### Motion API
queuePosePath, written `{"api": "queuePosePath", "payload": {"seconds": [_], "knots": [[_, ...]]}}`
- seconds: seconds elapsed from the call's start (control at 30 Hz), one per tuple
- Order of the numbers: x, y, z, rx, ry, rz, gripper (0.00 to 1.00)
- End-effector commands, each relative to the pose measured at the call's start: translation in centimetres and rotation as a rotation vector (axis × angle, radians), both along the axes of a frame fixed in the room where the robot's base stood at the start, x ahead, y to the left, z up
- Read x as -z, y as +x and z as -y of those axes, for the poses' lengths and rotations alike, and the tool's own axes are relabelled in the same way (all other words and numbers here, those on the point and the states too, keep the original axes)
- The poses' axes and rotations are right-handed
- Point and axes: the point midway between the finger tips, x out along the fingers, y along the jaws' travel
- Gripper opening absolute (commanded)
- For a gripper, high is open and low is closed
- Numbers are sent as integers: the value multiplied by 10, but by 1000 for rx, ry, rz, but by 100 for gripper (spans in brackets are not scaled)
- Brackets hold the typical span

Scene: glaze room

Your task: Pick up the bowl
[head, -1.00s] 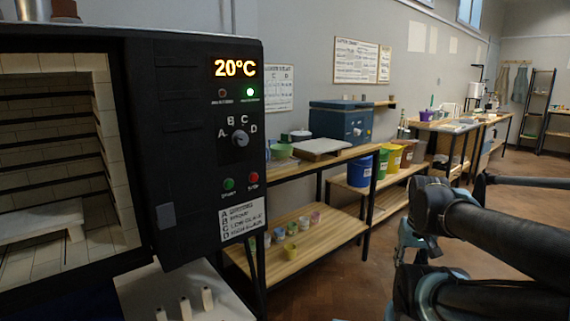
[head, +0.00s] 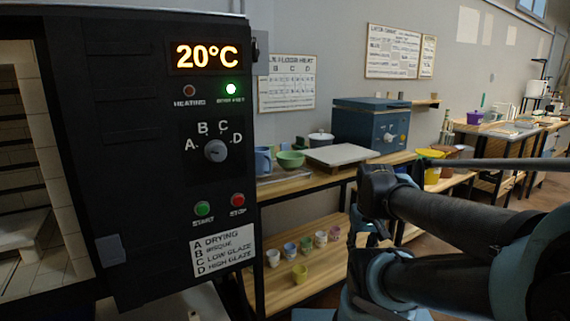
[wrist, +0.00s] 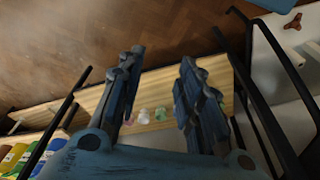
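In the head view my arm reaches in at the right, short of the bowl, and the fingers are not clear there. The bowl cannot be made out in the wrist view.
The dark kiln panel (head: 170,150) fills the left. Several small cups stand on the lower shelf (head: 320,262). Brown floor (wrist: 130,35) lies open beside the shelving.

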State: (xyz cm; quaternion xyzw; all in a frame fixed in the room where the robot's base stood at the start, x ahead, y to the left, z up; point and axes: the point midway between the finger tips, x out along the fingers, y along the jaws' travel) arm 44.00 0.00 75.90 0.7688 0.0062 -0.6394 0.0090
Motion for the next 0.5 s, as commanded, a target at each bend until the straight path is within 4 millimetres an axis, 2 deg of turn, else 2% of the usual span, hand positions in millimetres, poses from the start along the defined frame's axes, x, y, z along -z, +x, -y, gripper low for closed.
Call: {"api": "queuePosePath", "payload": {"seconds": [0.17,0.3,0.43,0.5], "knots": [[0,0,0,0,0,0,36],[-11,-5,-1,18,5,10,67],[-38,12,-10,97,24,-1,97],[-61,26,-15,171,41,-10,100]]}}
